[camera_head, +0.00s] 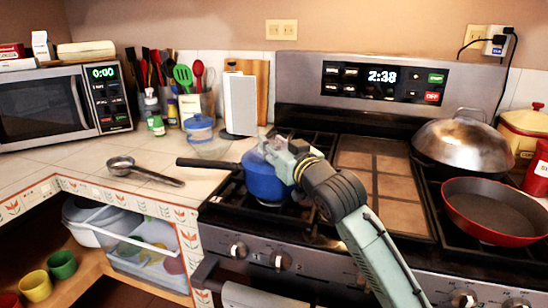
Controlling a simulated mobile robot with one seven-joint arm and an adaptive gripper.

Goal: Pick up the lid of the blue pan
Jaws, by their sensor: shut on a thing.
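The blue pan (262,186) stands on the left front burner of the stove, with its black handle pointing left over the counter. Its lid (252,158) is on top of the pan, mostly hidden behind my gripper. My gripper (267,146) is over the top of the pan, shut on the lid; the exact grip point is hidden. I cannot tell whether the lid is touching the rim or slightly raised.
A red pan (494,208) and a domed metal lid (463,144) are on the stove's right side. A metal ladle (145,171) lies on the counter left of the pan handle. A blue-lidded container (201,131) and a white box (240,104) stand behind.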

